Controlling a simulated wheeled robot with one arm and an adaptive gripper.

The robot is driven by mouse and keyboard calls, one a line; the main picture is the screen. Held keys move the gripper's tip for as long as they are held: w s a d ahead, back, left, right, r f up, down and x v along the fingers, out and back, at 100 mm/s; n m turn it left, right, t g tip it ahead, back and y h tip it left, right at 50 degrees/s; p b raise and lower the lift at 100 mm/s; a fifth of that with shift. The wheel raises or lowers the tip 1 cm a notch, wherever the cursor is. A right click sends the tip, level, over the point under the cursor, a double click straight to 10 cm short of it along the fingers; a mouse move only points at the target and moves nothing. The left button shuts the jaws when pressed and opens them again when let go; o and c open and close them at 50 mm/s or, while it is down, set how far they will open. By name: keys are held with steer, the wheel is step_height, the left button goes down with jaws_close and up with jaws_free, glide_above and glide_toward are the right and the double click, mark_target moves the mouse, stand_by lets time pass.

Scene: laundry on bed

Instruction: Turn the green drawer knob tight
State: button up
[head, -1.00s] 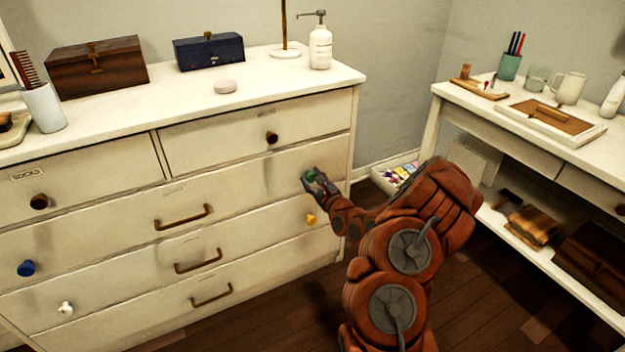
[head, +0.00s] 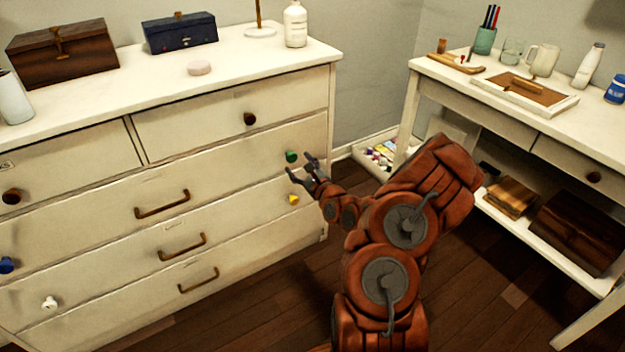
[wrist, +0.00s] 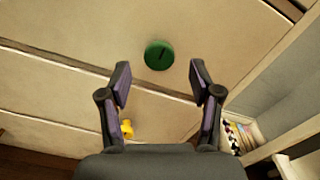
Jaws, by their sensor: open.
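The green knob (head: 291,156) is on the right end of the dresser's second drawer row. In the wrist view the green knob (wrist: 159,55) is a round disc with a dark line on its face, seen just beyond and between the fingertips. My gripper (head: 302,169) is open and empty, a short way in front of the drawer and apart from the knob. In the wrist view my gripper (wrist: 158,78) shows both fingers spread wide. Whether the knob is tight cannot be told.
A yellow knob (head: 293,200) sits just below, on the drawer underneath. A bronze handle (head: 162,205) is to the left. A desk (head: 420,95) stands to the right, with a tray of small coloured items (head: 380,152) on the floor between. Open floor lies in front.

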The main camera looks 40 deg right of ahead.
steer(key=s, duration=0.7)
steer(key=shift+s+a, duration=0.35)
steer(key=shift+a, duration=0.05)
stand_by(0.4)
steer(key=s+a+r+n+g+y+p, duration=0.35)
steer(key=a+r+n+g+p, duration=0.85)
steer(key=n, duration=0.5)
steer(key=s+a+r+n+g+p, duration=0.2)
steer(key=s+a+r+n+p, duration=0.3)
steer(key=s+r, duration=0.5)
steer(key=s+a+r+n+g+h+p, duration=0.1)
steer(key=s+a+r+n+g+p, duration=0.2)
steer(key=s+r, duration=0.7)
steer(key=s+a+r+n+g+h+p, duration=0.1)
steer(key=s+a+r+n+g+p, duration=0.1)
steer(key=s+a+r+n+p, duration=0.5)
steer(key=s+r+p, duration=0.3)
steer(key=s, duration=0.2)
steer(key=shift+r+g, duration=0.2)
steer(key=shift+g, duration=0.2)
steer(key=shift+a, duration=0.1)
steer(key=shift+c, duration=0.2)
